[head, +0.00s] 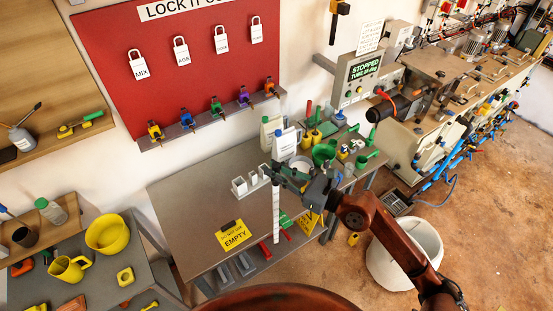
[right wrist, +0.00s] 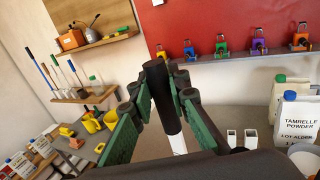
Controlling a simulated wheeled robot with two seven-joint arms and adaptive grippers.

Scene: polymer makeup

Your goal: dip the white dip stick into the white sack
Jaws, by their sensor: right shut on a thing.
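My right gripper (head: 280,174) is shut on the dark handle (right wrist: 162,98) of the white dip stick (head: 276,213), which hangs upright below the fingers in the head view. The stick appears in front of the grey table, its lower end near the table's front edge. In the right wrist view the green finger pads (right wrist: 150,102) flank the handle, and a short white part of the stick (right wrist: 178,144) shows. An open, rounded white container, apparently the white sack (head: 388,268), stands on the floor to the right, partly behind my right arm. My left gripper is not in view.
The grey table (head: 180,205) carries a yellow EMPTY sign (head: 233,236), a small white rack (head: 250,184) and a white jug (head: 284,145). Green and yellow items crowd its right end. A control box (head: 362,80) and machinery stand beyond. Brown floor around the sack is mostly clear.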

